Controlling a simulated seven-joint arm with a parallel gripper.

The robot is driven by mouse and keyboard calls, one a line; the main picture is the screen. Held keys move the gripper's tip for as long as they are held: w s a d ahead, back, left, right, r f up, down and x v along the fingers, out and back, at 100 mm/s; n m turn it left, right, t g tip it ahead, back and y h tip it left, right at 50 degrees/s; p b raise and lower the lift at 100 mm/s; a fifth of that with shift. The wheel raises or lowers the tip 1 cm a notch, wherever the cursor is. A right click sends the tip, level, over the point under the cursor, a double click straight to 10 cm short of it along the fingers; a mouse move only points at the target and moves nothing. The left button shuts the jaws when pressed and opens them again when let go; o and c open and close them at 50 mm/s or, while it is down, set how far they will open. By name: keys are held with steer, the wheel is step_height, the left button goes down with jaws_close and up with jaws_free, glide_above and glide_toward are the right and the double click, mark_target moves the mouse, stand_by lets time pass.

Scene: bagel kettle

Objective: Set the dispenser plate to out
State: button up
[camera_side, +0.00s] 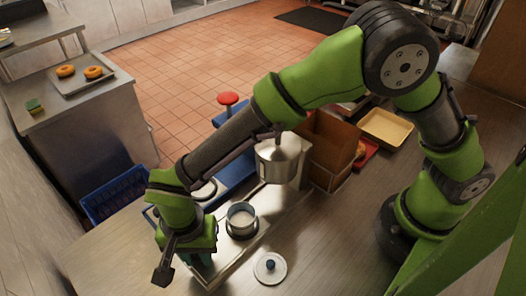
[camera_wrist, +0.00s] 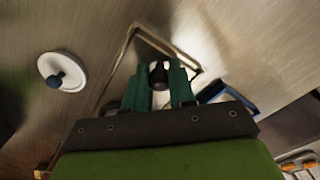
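My gripper (camera_side: 203,257) points down at the near end of a pale, metal-edged unit on the counter. In the wrist view, its two green fingers (camera_wrist: 158,82) stand apart, with a dark knob (camera_wrist: 158,74) between their tips. I cannot tell whether they press on it. The knob lies over a pale framed panel (camera_wrist: 135,45), possibly the dispenser plate; most of it is hidden behind my gripper. In the side view, a steel cylinder (camera_side: 278,162) stands farther back, partly behind my arm. I cannot tell how far out any plate is.
A steel pot (camera_side: 241,220) with pale contents stands right of my gripper. A white lid with a blue knob (camera_side: 270,268) lies on the counter; it also shows in the wrist view (camera_wrist: 52,65). A blue crate (camera_side: 115,195) is at left.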

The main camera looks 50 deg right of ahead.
steer(key=o, duration=0.4)
steer(key=shift+a, duration=0.3)
steer(key=shift+d, duration=0.1)
step_height(320, 180, up, 17)
steer(key=w+d+r+n+t+y, duration=0.1)
steer(key=d+r, duration=0.2)
steer(key=d, duration=0.6)
steer(key=w+d+r+n+t+y, duration=0.15)
steer(key=d+r, duration=0.25)
steer(key=d, duration=0.5)
steer(key=s+d+t, duration=0.1)
steer(key=s+d, duration=0.1)
steer(key=d, duration=0.3)
steer(key=s+d+f+n+t, duration=0.1)
steer(key=s+d+t, duration=0.1)
steer(key=d, duration=0.3)
steer(key=s+d+n+t, duration=0.1)
steer(key=s+d, duration=0.2)
steer(key=d, duration=0.2)
steer(key=shift+s+d+f+n+t+h, duration=0.15)
steer(key=shift+s+f+n+t+h, duration=0.1)
steer(key=shift+f+t, duration=0.1)
